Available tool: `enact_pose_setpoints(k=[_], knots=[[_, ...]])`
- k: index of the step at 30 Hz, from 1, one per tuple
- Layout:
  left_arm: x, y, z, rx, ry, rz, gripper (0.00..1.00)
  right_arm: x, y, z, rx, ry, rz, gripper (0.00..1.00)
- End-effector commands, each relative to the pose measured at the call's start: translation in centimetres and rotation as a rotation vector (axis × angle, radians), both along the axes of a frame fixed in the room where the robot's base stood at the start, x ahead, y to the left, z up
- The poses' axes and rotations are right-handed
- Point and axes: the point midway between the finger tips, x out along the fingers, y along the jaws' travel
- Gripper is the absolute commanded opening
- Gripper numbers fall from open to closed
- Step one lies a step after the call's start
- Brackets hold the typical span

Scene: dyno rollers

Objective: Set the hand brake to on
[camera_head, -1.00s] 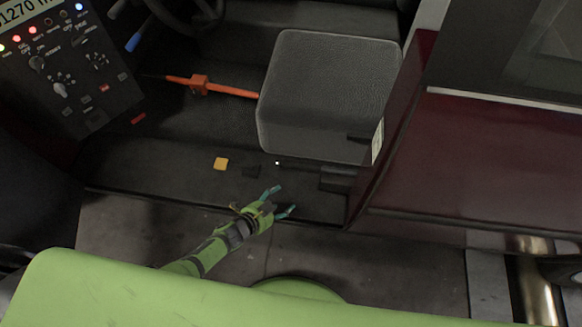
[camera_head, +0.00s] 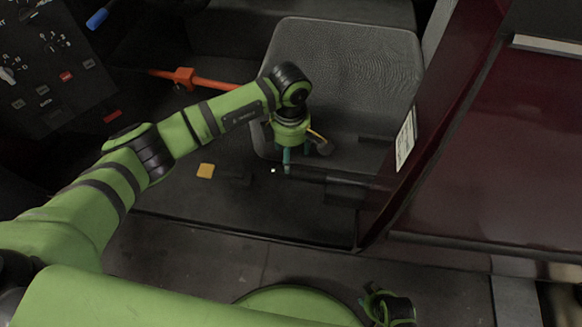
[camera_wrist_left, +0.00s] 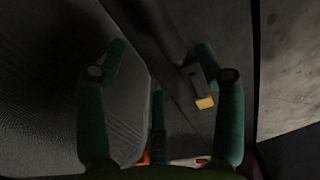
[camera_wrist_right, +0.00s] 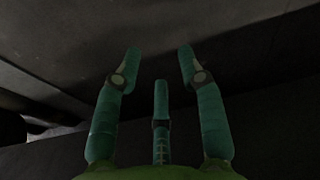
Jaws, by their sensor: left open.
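A dark bar with a pale tip (camera_head: 273,170) lies low along the near side of the seat and looks like the hand brake lever. My left gripper (camera_head: 298,165) points down beside the seat's near edge, above or at this bar. Its fingers are spread in the left wrist view (camera_wrist_left: 162,75), with the dark bar and floor beyond them. Whether a finger touches the bar, I cannot tell. My right gripper (camera_head: 372,302) is low at the bottom edge, far from the bar. Its fingers are apart and empty in the right wrist view (camera_wrist_right: 160,65).
The grey seat (camera_head: 350,75) stands behind the bar. A dark red body panel (camera_head: 490,160) closes off the right. An orange rod (camera_head: 215,84) runs left of the seat. A control panel (camera_head: 40,70) is at upper left.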

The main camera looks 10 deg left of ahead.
Motion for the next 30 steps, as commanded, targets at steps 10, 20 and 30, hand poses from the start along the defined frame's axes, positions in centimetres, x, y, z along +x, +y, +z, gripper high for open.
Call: enact_pose_setpoints(k=[10,20,30], knots=[[-0.1,0.1,-5.0,0.005,0.003,0.0,0.69,-0.4,0.1,0.5,-0.001,0.027,-0.004,0.4],[0.0,0.1,-6.8,0.003,0.001,0.001,0.69,0.0,0.1,1.3,-0.002,0.026,-0.006,0.4],[0.0,0.0,-6.8,0.002,0.001,0.002,0.0,0.0,0.1,1.3,-0.002,0.026,-0.006,0.4]])
